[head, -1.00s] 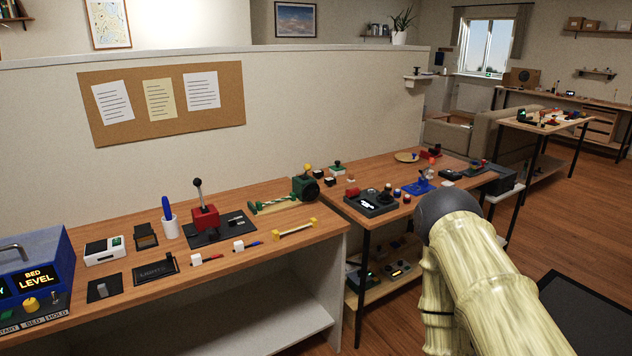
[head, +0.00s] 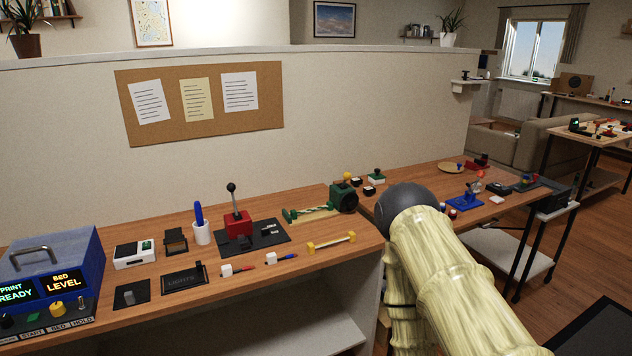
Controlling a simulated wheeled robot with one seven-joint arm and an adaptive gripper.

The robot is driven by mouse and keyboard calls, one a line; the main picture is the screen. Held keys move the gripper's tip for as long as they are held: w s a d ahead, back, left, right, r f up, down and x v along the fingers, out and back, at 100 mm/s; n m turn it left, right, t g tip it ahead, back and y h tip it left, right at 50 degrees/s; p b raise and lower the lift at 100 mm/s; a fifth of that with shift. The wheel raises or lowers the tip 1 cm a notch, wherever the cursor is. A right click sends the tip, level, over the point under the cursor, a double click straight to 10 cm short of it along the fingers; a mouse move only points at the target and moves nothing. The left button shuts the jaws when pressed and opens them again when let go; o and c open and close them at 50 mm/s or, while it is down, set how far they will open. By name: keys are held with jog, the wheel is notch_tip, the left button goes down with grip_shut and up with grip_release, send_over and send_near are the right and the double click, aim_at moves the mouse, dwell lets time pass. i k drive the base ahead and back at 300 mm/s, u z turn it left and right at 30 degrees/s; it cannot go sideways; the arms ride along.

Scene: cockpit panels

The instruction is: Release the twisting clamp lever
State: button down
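I cannot tell for sure which fixture has the twisting clamp lever. A green device (head: 343,196) with a yellow ball on top and a twisted green-and-white bar sits at the right end of the near bench. A small blue fixture (head: 465,200) stands on the farther table, too small to make out. A red box with an upright black-knobbed lever (head: 236,222) stands on a dark plate mid-bench. My pale, bamboo-patterned arm with a dark round joint rises at lower right and covers part of the farther table. My gripper is not in view.
The near wooden bench (head: 215,280) also holds a blue display box (head: 52,262), a white cup with a blue item (head: 201,232) and a yellow-ended bar (head: 331,243). A low partition wall stands behind. Open wooden floor (head: 570,255) lies at right.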

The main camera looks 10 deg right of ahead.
aim_at(346, 176)
jog(key=i, duration=0.95)
jog(key=z, duration=0.6)
